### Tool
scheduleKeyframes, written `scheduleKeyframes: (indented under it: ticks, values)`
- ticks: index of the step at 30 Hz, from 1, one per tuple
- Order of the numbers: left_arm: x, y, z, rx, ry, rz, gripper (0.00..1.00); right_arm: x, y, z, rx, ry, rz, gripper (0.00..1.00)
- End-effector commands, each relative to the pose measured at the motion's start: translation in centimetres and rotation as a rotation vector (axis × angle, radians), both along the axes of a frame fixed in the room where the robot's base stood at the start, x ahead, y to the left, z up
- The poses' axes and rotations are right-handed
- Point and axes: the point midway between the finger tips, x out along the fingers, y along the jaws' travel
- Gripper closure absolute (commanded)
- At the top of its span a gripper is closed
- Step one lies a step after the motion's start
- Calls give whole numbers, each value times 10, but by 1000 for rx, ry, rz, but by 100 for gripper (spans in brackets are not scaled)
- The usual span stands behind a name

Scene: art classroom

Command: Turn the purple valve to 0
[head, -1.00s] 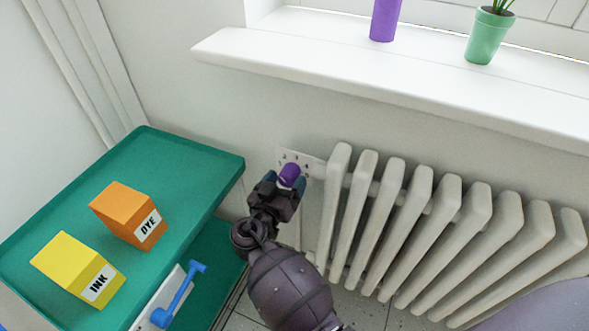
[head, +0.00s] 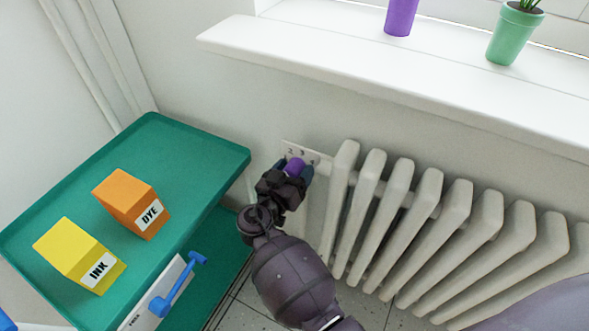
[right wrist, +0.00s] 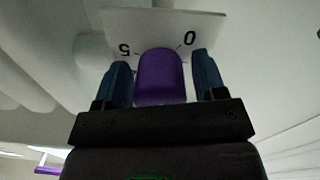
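The purple valve (head: 295,167) is a rounded knob in front of a white plate with dark numbers (head: 289,149), at the left end of the radiator. In the right wrist view the purple valve (right wrist: 160,77) lies between the two blue fingers of my right gripper (right wrist: 163,82), with a thin gap at the right finger. An upside-down 5 and 0 show on the plate (right wrist: 165,22). My right gripper (head: 295,172) reaches the valve in the head view. I cannot tell which number the valve points to. My left gripper is out of view.
The white radiator (head: 405,225) stands just right of the valve, under a white windowsill (head: 400,75) with a purple pot and a green plant pot. At left, a green trolley (head: 190,145) carries an orange DYE box (head: 125,195) and a yellow INK box (head: 72,255).

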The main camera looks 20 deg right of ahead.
Motion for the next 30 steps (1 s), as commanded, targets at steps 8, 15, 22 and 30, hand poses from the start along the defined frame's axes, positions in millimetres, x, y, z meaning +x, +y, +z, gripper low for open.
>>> scheduleKeyframes:
  ticks: [8, 15, 22, 30]
  values:
    - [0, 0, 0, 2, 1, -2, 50, 0, 0, 0, 0, 0, 0, 78]
    - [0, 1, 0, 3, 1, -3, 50, 0, 0, 0, -12, 16, 0, 78]
    - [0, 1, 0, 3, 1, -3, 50, 0, -1, 0, -77, 97, 0, 78]
    - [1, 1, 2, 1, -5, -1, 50, 0, -1, 2, -219, 278, 0, 78]
